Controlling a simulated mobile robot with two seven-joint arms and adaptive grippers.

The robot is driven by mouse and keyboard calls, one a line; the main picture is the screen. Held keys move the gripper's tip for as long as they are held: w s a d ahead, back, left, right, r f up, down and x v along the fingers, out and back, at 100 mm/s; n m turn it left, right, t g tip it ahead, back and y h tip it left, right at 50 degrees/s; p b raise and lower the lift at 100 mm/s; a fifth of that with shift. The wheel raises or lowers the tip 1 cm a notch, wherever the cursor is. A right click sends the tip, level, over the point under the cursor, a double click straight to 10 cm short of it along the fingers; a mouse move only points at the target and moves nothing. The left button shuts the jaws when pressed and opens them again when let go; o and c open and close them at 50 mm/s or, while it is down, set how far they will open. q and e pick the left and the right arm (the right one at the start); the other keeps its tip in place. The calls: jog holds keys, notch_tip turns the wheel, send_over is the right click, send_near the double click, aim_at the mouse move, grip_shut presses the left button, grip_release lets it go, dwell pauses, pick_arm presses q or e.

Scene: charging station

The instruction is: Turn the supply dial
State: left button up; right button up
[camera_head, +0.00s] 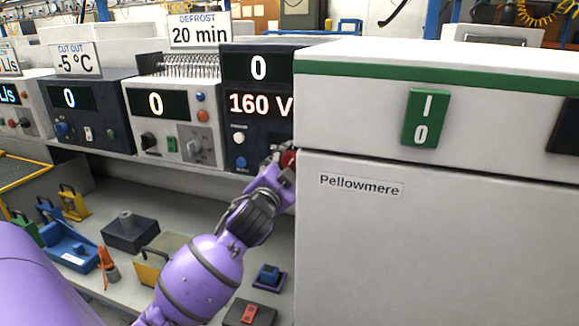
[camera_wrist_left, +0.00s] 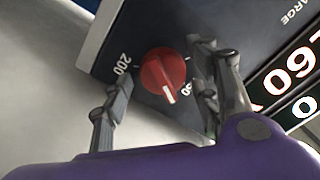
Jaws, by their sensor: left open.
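The supply dial is a round red knob (camera_wrist_left: 162,72) with a white pointer line, on the dark front of a supply unit (camera_head: 258,67). The unit's displays read 0 and 160 V. In the left wrist view the pointer faces the lower right of the picture, between a 200 mark and a partly hidden mark. My left gripper (camera_wrist_left: 163,72) is open, with one finger on each side of the knob; I cannot tell whether either touches it. In the head view the gripper (camera_head: 280,162) largely hides the red knob (camera_head: 289,158).
A large white Pellowmere cabinet (camera_head: 430,230) with a green I/0 switch (camera_head: 425,118) stands close right of the gripper. A white unit (camera_head: 170,112) and a dark unit (camera_head: 85,110) stand to the left. Several small items, including a blue bin (camera_head: 70,246), lie on the lower shelf.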

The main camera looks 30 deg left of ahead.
pick_arm(q)
jog(key=c, duration=1.1)
jog(key=shift+f+m, duration=0.15)
jog(key=shift+m, duration=0.45)
jog(key=shift+f+m, duration=0.15)
jog(key=shift+m, duration=2.25)
jog(key=o, duration=1.1)
